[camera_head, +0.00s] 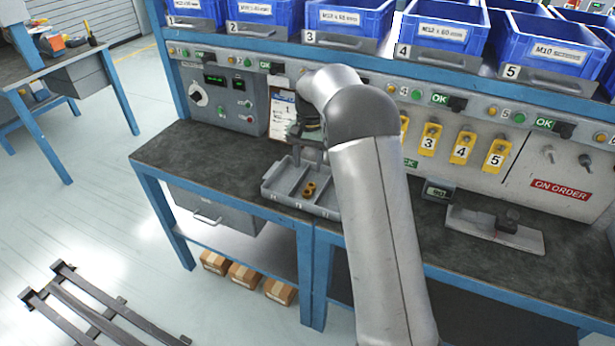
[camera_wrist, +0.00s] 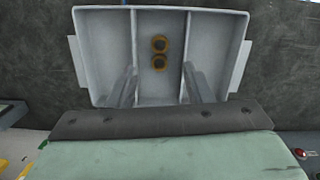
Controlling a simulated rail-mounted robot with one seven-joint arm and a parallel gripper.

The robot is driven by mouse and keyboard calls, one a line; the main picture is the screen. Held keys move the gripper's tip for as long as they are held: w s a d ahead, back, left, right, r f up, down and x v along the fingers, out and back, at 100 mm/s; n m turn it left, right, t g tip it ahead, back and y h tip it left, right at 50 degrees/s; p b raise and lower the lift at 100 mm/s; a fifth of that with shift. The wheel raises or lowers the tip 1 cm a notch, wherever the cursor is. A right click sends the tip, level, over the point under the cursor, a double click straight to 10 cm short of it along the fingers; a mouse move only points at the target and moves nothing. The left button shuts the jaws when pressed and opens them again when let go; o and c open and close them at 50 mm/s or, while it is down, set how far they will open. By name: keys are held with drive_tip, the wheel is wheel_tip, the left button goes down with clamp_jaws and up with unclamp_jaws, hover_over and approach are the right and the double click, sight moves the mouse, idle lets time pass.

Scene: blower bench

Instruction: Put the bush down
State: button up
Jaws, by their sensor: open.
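In the head view the bushes (camera_head: 309,189) show in the tray (camera_head: 268,188) on the bench. My gripper (camera_wrist: 159,70) is open above the tray, its two fingers apart on either side of the middle compartment in the wrist view. Nothing is between the fingertips that I can tell. In the head view my arm hides part of the tray's right side and much of the gripper.
The dark bench top (camera_head: 200,152) is clear left of the tray. A clipboard (camera_head: 282,115) stands behind it against the panel. To the right are a small display (camera_head: 437,191) and a flat metal fixture (camera_head: 495,230). Blue bins (camera_head: 345,18) line the shelf above.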

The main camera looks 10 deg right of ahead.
drive_tip(key=s+r+n, duration=0.1)
drive_tip(key=s+r, duration=0.3)
drive_tip(key=s, duration=0.5)
drive_tip(key=s+r+n, duration=0.2)
drive_tip(key=s+r, duration=0.3)
drive_tip(key=s, duration=0.3)
drive_tip(key=s+f+n, duration=0.1)
drive_tip(key=s+f, duration=0.1)
drive_tip(key=s, duration=0.8)
drive_tip(key=s+f+n+t, duration=0.1)
drive_tip(key=s+f+n, duration=0.1)
drive_tip(key=s, duration=0.9)
drive_tip(key=shift+s+a+f+h, duration=0.2)
drive_tip(key=shift+f+h, duration=0.1)
drive_tip(key=shift+f, duration=0.4)
